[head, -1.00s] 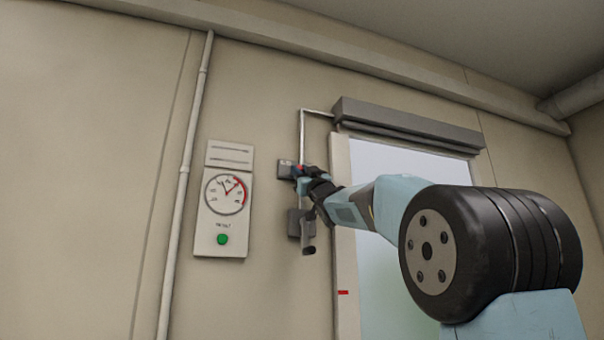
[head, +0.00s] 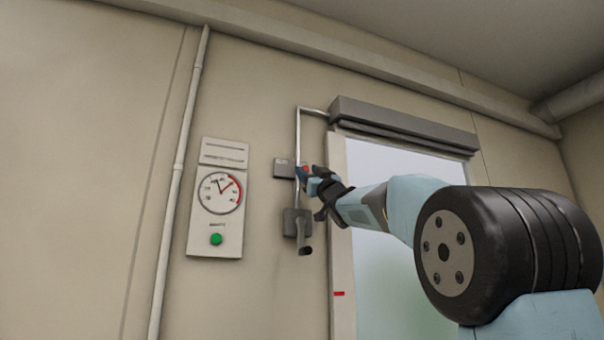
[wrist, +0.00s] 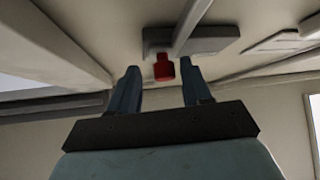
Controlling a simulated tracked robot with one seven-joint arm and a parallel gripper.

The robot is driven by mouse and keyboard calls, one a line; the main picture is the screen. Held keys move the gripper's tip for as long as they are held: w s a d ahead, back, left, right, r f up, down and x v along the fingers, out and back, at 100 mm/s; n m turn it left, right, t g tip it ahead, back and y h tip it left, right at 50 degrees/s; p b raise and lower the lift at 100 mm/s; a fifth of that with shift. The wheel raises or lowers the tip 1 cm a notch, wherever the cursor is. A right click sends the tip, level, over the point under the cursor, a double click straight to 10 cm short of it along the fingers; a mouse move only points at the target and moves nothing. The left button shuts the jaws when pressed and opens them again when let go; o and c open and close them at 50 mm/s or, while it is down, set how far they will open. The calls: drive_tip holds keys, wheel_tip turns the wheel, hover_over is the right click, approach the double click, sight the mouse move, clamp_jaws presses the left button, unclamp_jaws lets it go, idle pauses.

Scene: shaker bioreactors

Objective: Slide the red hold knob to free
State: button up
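The red hold knob (head: 304,169) sticks out from a small grey plate (head: 283,168) on the wall, left of the door. It appears just right of the thin vertical pipe in the head view. In the wrist view the knob (wrist: 163,68) sits toward the left end of the plate (wrist: 215,41). My gripper (head: 314,180) is in front of it. In the wrist view my gripper (wrist: 160,76) is open, one finger on each side of the knob. The knob is near the right finger; I cannot tell whether they touch. Any lettering on the plate is unreadable.
A thin metal pipe (head: 298,130) runs down past the plate to a grey box with a handle (head: 304,235). A gauge panel (head: 219,196) with a green button is to the left. The door frame (head: 341,260) and grey header (head: 400,125) are to the right.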

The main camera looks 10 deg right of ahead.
drive_tip(key=v, duration=1.4)
drive_tip(key=shift+w, duration=0.15)
idle(0.4)
drive_tip(key=s+d+f+m+g+h, duration=0.1)
drive_tip(key=s+f+m+g+h, duration=0.25)
drive_tip(key=f, duration=0.55)
drive_tip(key=s+d+f+m+g+h, duration=0.1)
drive_tip(key=s+f+m+g+h, duration=0.2)
drive_tip(key=f, duration=0.6)
drive_tip(key=s+d+f+m+g+h, duration=0.1)
drive_tip(key=f+m+g+h, duration=0.3)
drive_tip(key=f, duration=0.6)
drive_tip(key=s+a+f+n+g, duration=0.1)
drive_tip(key=s+a+f+g, duration=0.3)
drive_tip(key=s+f, duration=1.6)
wheel_tip(320, 180, down, 3)
drive_tip(key=g, duration=0.4)
drive_tip(key=shift+s+a+f+n, duration=0.15)
drive_tip(key=shift+s+f+n, duration=0.1)
drive_tip(key=shift+n, duration=0.1)
